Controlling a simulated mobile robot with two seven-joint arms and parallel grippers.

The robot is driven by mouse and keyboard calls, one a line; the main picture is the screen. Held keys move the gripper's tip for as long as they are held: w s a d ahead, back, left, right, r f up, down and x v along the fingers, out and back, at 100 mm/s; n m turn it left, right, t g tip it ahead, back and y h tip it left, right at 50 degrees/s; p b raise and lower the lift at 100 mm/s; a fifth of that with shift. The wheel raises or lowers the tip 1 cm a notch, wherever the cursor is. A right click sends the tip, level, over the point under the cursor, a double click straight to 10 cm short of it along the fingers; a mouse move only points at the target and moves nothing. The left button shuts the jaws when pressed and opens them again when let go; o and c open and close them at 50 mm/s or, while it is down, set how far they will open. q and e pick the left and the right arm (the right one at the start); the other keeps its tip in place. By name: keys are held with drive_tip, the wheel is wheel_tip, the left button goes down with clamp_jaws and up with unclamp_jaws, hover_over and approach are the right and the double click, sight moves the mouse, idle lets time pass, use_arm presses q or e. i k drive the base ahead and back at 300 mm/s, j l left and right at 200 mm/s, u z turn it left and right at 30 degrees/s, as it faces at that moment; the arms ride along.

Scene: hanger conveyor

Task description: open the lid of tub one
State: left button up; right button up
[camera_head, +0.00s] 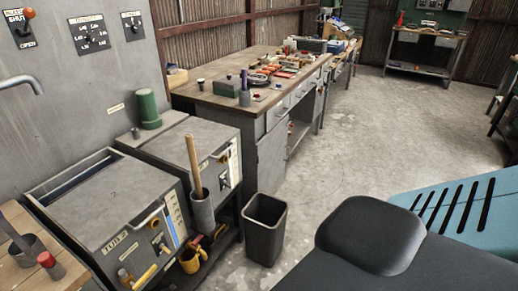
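Two grey metal tubs stand side by side at the left. The nearer tub (118,253) has a wide flat grey lid (115,200), with a dark strip along its back left edge. Its front bears a label that I cannot read surely, a dial and a yellow handle. The farther tub (224,173) has a smaller flat grey lid (184,143) that looks shut, and a panel on its front. I cannot tell from the markings which one is tub one. Neither of my grippers is in view.
A wooden stick stands in a grey cylinder (202,213) before the tubs. A black bin (265,230) is on the floor beside them. A green canister (149,107) stands behind. A cluttered workbench (215,97) lies beyond. The concrete floor (365,150) at centre right is clear.

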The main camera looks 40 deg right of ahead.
sight(170, 147)
drive_tip(key=z, duration=1.05)
drive_tip(key=i+l, duration=0.45)
drive_tip(key=i+l+z, duration=0.1)
drive_tip(key=i+l, duration=0.35)
drive_tip(key=i, duration=0.15)
